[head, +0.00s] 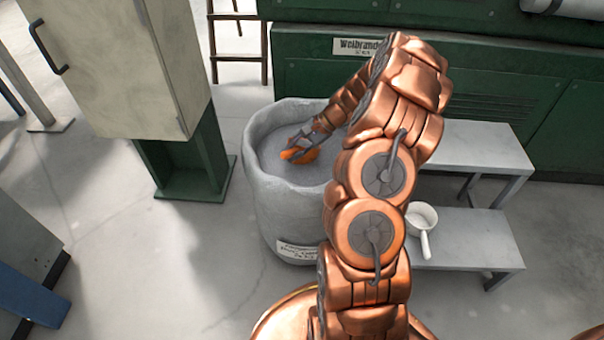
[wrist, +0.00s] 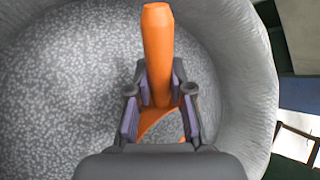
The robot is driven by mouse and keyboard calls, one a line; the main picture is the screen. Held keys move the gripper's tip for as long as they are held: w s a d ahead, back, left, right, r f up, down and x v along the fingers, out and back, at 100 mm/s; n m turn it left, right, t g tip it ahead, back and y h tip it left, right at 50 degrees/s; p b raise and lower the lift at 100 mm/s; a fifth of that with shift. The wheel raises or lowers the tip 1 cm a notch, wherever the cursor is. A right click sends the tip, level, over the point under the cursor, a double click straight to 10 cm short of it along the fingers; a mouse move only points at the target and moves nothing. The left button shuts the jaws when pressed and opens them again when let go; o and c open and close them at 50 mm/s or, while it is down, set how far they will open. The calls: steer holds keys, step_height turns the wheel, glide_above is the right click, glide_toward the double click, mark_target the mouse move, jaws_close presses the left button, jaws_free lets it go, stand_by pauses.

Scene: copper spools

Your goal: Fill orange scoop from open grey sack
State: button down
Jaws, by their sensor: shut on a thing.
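The open grey sack (head: 262,205) stands on the floor in the middle of the head view. Grey granular stuff (head: 283,140) fills it to a little below the rim, and it also shows in the wrist view (wrist: 60,100). My gripper (head: 305,143) reaches in over the sack's mouth. It is shut on the orange scoop (head: 299,155), with a finger on each side of the handle (wrist: 157,60) in the wrist view. The scoop's bowl is mostly hidden behind my gripper, so I cannot tell how deep it sits or whether it holds anything.
A white scoop or pan (head: 421,216) rests on the lower step of a grey stepped bench (head: 465,240) right of the sack. A beige cabinet on a green stand (head: 188,175) is close on the left. A green machine (head: 310,75) stands behind.

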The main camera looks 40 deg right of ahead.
steer(key=f, duration=0.1)
steer(key=s+d+f+b, duration=0.1)
steer(key=s+f, duration=0.1)
steer(key=shift+s+d+f, duration=0.1)
steer(key=shift+d+f, duration=0.05)
steer(key=shift+d, duration=0.1)
step_height(320, 180, up, 16)
steer(key=n+t+h, duration=0.1)
steer(key=n+h, duration=0.1)
steer(key=h, duration=0.1)
glide_above(302, 162)
steer(key=s+a, duration=0.3)
steer(key=a, duration=0.1)
steer(key=shift+a+t+b, duration=0.15)
steer(key=shift+t+b, duration=0.15)
steer(key=shift+b, duration=0.05)
stand_by(0.5)
steer(key=shift+r+h, duration=0.2)
steer(key=shift+h, duration=0.1)
steer(key=shift+r+h, duration=0.6)
steer(key=shift+r, duration=0.35)
